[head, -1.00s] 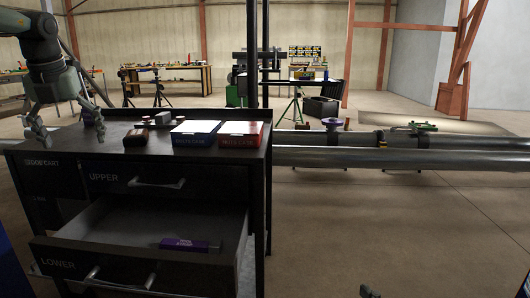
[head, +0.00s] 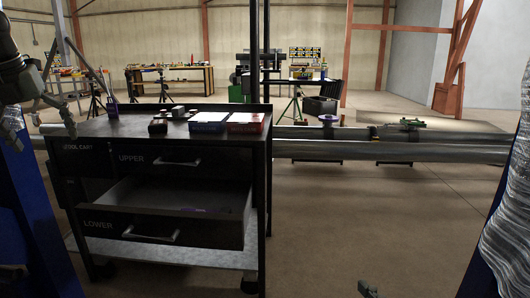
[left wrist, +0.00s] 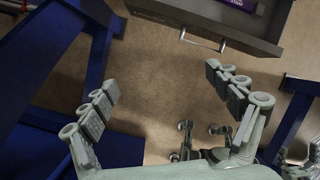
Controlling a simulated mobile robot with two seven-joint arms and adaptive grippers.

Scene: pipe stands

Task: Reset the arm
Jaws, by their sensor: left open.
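My left gripper (head: 43,134) is at the left edge of the head view, left of the black tool cart (head: 90,126). Its fingers are apart with nothing between them. In the left wrist view the open gripper (left wrist: 160,84) has bare floor between its fingers. A small grey tip (head: 368,290) at the bottom of the head view looks like part of my right gripper; the rest is out of frame.
The cart's lower drawer (head: 150,228) stands open, with a purple box inside (left wrist: 240,4). Dark, blue and red boxes lie on top. Blue posts (head: 45,225) stand close at left and right. Pipes (head: 390,152) lie behind. Floor right of the cart is clear.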

